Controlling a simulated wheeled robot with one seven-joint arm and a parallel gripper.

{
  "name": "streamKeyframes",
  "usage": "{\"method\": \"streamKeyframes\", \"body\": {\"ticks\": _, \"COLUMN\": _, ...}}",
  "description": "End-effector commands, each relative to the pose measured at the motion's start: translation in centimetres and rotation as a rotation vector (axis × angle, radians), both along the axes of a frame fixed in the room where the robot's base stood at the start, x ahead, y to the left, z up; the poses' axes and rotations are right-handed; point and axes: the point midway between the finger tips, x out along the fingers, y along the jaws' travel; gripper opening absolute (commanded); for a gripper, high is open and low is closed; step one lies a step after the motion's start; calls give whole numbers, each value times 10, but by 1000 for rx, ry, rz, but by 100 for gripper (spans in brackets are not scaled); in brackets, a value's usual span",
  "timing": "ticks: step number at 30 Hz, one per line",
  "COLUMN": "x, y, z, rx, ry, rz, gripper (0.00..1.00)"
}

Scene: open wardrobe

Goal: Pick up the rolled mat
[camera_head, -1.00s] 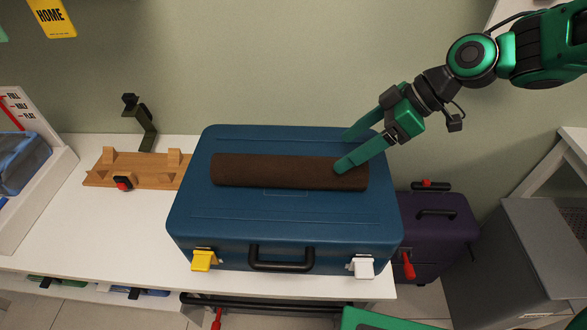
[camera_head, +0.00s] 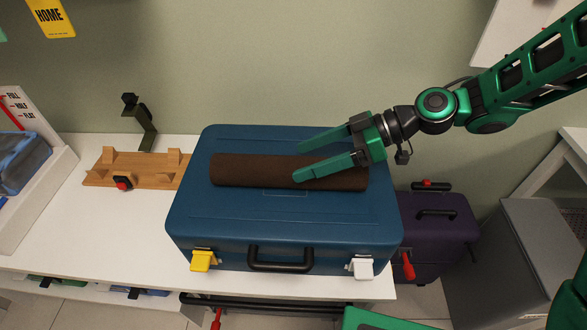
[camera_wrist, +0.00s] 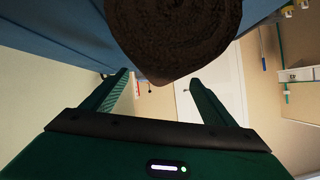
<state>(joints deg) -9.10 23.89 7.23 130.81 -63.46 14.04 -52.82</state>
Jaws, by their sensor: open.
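The rolled mat (camera_head: 250,171) is a dark brown cylinder lying lengthwise across the lid of a closed blue suitcase (camera_head: 285,222). My gripper (camera_head: 297,163) is open over the right half of the mat, its green fingers pointing left and overlapping the mat in the head view. In the wrist view the mat's round end (camera_wrist: 172,32) shows at the top, ahead of my gripper (camera_wrist: 160,75), whose two fingers stand apart with nothing between them. Whether a finger touches the mat cannot be told.
The suitcase stands on a white table (camera_head: 85,235). A wooden stand (camera_head: 140,168) with a dark green bracket (camera_head: 146,130) is to its left. A purple case (camera_head: 437,235) and a grey bin (camera_head: 510,265) stand to the right. The wall is close behind.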

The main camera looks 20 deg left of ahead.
Motion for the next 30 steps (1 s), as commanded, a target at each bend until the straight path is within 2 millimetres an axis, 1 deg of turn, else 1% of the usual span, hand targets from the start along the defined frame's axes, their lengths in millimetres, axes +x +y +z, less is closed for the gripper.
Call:
{"method": "streamKeyframes", "body": {"ticks": 6, "x": -9, "y": 25, "z": -14, "rx": -1, "ry": 2, "rz": 6, "gripper": 79}}
{"method": "streamKeyframes", "body": {"ticks": 10, "x": -12, "y": 38, "z": -20, "rx": 0, "ry": 1, "rz": 4, "gripper": 79}}
{"method": "streamKeyframes", "body": {"ticks": 13, "x": -13, "y": 42, "z": -23, "rx": -1, "ry": 0, "rz": 4, "gripper": 79}}
{"method": "streamKeyframes", "body": {"ticks": 20, "x": -13, "y": 43, "z": -23, "rx": -1, "ry": 0, "rz": 3, "gripper": 79}}
{"method": "streamKeyframes", "body": {"ticks": 21, "x": -13, "y": 43, "z": -23, "rx": -1, "ry": 0, "rz": 3, "gripper": 69}}
{"method": "streamKeyframes", "body": {"ticks": 26, "x": -13, "y": 43, "z": -23, "rx": -1, "ry": 0, "rz": 3, "gripper": 31}}
{"method": "streamKeyframes", "body": {"ticks": 27, "x": -13, "y": 42, "z": -23, "rx": -1, "ry": 0, "rz": 3, "gripper": 29}}
{"method": "streamKeyframes", "body": {"ticks": 30, "x": -13, "y": 43, "z": -23, "rx": 0, "ry": 0, "rz": 2, "gripper": 29}}
